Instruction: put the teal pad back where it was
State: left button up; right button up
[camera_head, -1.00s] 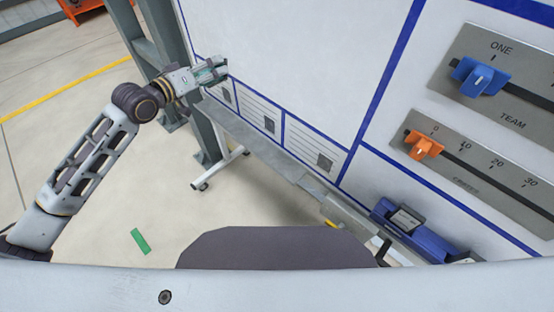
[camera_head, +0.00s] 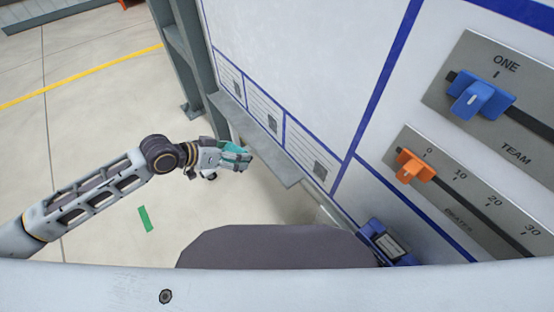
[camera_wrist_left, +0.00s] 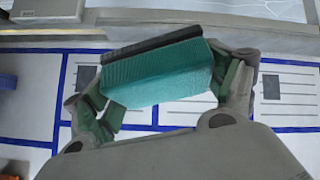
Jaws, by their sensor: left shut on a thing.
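The teal pad (camera_head: 231,147) is held in my left gripper (camera_head: 236,158), near the grey ledge of the white board. In the left wrist view, the pad (camera_wrist_left: 160,78) is a ribbed teal block with a dark strip along its upper edge. The left gripper's fingers (camera_wrist_left: 166,88) are shut on its two ends. The pad is off the ledge, in the air. My right gripper is not in view.
A grey ledge (camera_head: 262,138) runs along the foot of the white board (camera_head: 300,60), under ruled cards. Orange (camera_head: 411,167) and blue (camera_head: 475,98) sliders sit at the right. A blue holder (camera_head: 385,243) is at lower right. A green strip (camera_head: 144,218) lies on open floor.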

pick_arm(q)
jog(key=s+a+f+m+g+y, duration=0.2)
jog(key=s+f+m, duration=0.1)
jog(key=s, duration=0.1)
jog(key=shift+a+f+m+y, duration=0.3)
jog(key=shift+a+f+m, duration=0.05)
jog(key=shift+a+m, duration=0.05)
jog(key=shift+s, duration=0.15)
dwell(0.4)
